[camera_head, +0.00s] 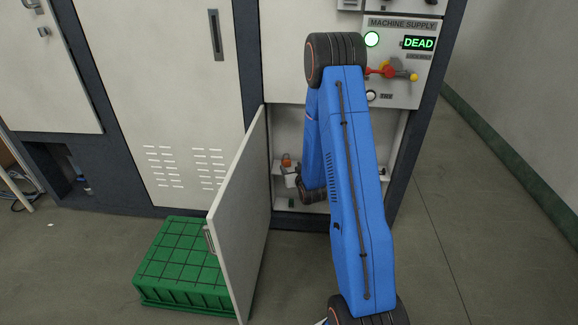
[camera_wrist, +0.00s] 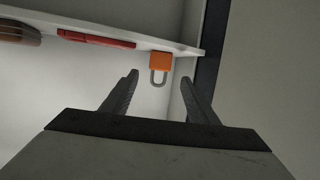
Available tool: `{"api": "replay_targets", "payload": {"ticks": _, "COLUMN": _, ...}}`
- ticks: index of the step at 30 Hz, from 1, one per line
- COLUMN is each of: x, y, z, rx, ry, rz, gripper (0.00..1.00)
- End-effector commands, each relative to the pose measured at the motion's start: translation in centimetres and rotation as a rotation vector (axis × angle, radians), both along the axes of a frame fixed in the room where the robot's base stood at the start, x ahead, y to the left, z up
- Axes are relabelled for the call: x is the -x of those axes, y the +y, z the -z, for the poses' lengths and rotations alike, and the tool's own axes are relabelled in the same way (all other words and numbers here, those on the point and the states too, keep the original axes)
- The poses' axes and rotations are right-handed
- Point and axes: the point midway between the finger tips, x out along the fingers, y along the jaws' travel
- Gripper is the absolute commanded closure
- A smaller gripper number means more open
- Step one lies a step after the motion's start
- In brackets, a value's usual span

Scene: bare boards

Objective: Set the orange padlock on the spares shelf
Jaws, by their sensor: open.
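The orange padlock (camera_wrist: 161,61) is in the wrist view, its grey shackle pointing down in the picture. The wrist view looks upside down, so the padlock seems to stand on the white shelf (camera_wrist: 187,49) with its shackle up. The padlock is also small in the head view (camera_head: 286,160), at the left end of the shelf (camera_head: 277,170) inside the lower cabinet opening. My gripper (camera_wrist: 160,86) is open, with nothing between its fingers. The padlock is beyond the fingertips, apart from them. In the head view my gripper (camera_head: 291,179) is small beside the shelf, partly hidden by my arm.
A red item (camera_wrist: 97,40) and a dark brown item (camera_wrist: 20,32) share the shelf. The cabinet door (camera_head: 243,215) stands open at left, beside a green crate (camera_head: 180,262). The supply panel (camera_head: 405,93) above has a red and yellow handle and a display reading DEAD. Right floor is clear.

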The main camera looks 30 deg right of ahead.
Motion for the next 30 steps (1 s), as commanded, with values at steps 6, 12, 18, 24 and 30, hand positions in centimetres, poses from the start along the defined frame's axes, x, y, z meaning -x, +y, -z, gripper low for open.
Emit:
{"api": "replay_targets", "payload": {"ticks": 6, "x": 3.4, "y": 0.7, "z": -1.1, "rx": 0.000, "ry": 0.000, "rz": 0.001, "gripper": 0.46}}
{"api": "replay_targets", "payload": {"ticks": 12, "x": 4.8, "y": 1.0, "z": -1.6, "rx": 0.000, "ry": 0.000, "rz": 0.001, "gripper": 0.46}}
{"api": "replay_targets", "payload": {"ticks": 18, "x": 4.9, "y": 1.8, "z": -3.4, "rx": 0.002, "ry": 0.029, "rz": -0.009, "gripper": 0.46}}
{"api": "replay_targets", "payload": {"ticks": 24, "x": 5.5, "y": 3.7, "z": -7.2, "rx": 0.003, "ry": 0.111, "rz": -0.026, "gripper": 0.46}}
{"api": "replay_targets", "payload": {"ticks": 30, "x": 7.1, "y": 5.7, "z": -11.0, "rx": -0.001, "ry": 0.200, "rz": -0.039, "gripper": 0.46}}
